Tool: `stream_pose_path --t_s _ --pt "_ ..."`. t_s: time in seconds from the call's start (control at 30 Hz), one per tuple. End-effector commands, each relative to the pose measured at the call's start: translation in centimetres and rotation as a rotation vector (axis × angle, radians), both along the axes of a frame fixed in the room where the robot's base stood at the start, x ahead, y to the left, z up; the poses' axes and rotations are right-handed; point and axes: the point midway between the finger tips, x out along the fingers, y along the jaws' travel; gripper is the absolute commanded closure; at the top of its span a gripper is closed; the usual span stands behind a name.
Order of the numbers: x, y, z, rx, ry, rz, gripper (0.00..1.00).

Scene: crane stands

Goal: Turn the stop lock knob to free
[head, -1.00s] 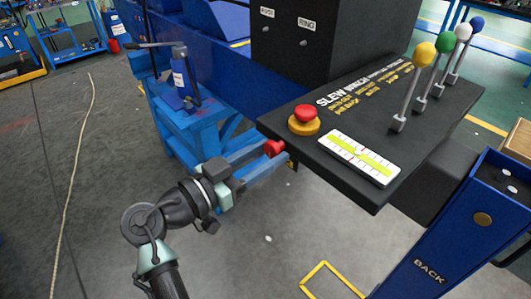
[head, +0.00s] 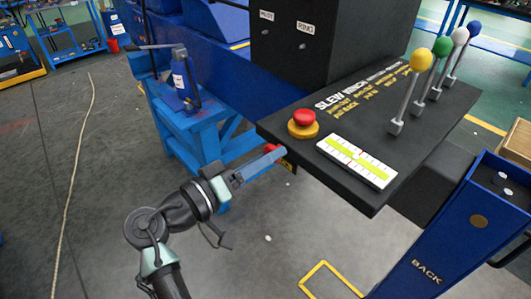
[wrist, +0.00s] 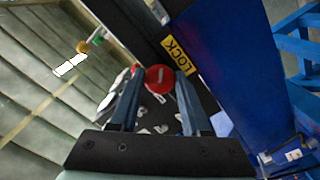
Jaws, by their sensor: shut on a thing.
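The stop lock knob is a round red knob (wrist: 159,78) with a pale pointer line across its face, in the middle of the wrist view. A yellow LOCK label (wrist: 178,56) is beside it at the upper right. In the head view the knob (head: 269,148) shows partly behind a finger, under the left edge of the black panel. My gripper (head: 277,153) is shut on the knob, one finger on each side of it. It also shows in the wrist view (wrist: 158,76). I cannot tell exactly which mark the pointer meets.
A red mushroom button (head: 304,117) on a yellow base, a level gauge (head: 356,161) and several ball-topped levers (head: 409,95) are on the black panel (head: 350,120) above. A blue stand (head: 195,130) is behind. Open floor lies at left.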

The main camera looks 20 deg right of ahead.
Motion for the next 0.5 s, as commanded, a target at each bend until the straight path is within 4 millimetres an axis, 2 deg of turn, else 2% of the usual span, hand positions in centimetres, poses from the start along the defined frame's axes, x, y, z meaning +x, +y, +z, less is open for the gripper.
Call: stream_pose_path --t_s 0.5 --pt "-0.04 0.02 0.42 -0.166 0.455 0.001 1.0"
